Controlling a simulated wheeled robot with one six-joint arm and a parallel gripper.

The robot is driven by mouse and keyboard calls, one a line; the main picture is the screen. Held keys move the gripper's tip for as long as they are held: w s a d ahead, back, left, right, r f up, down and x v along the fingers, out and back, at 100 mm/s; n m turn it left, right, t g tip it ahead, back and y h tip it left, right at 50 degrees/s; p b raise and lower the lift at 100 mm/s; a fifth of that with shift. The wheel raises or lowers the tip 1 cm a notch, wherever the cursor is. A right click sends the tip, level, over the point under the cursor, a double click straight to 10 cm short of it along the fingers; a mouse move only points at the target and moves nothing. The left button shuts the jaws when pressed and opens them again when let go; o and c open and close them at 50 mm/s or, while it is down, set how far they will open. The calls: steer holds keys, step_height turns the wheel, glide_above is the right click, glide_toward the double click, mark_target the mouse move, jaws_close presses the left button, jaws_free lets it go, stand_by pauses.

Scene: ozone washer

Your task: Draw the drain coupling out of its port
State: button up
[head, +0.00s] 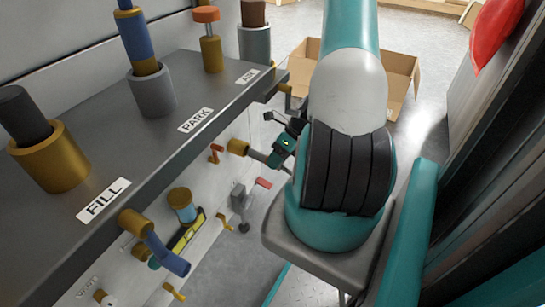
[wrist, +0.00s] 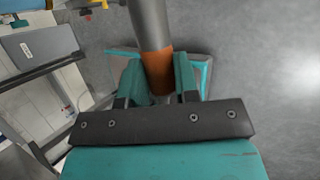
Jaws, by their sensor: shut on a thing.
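My gripper (head: 284,147) is at the front panel of the washer, below the shelf. In the wrist view my gripper (wrist: 160,78) is shut on a grey cylinder with an orange-brown band, apparently the drain coupling (wrist: 150,22). In the head view the coupling's grey body (head: 258,156) runs from my gripper towards a brass port (head: 238,147). Its far end meets or lies very near the port mouth; I cannot tell how deep it sits. No drain label is readable.
A dark shelf (head: 150,130) with upright fittings in sockets overhangs the panel. An open cardboard box (head: 400,66) stands on the floor behind my arm. A red object (head: 493,32) hangs at right.

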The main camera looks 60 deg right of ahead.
steer(key=shift+s+d+f+p, duration=0.15)
steer(key=shift+s+p, duration=0.4)
steer(key=shift+s, duration=1.3)
jaws_close()
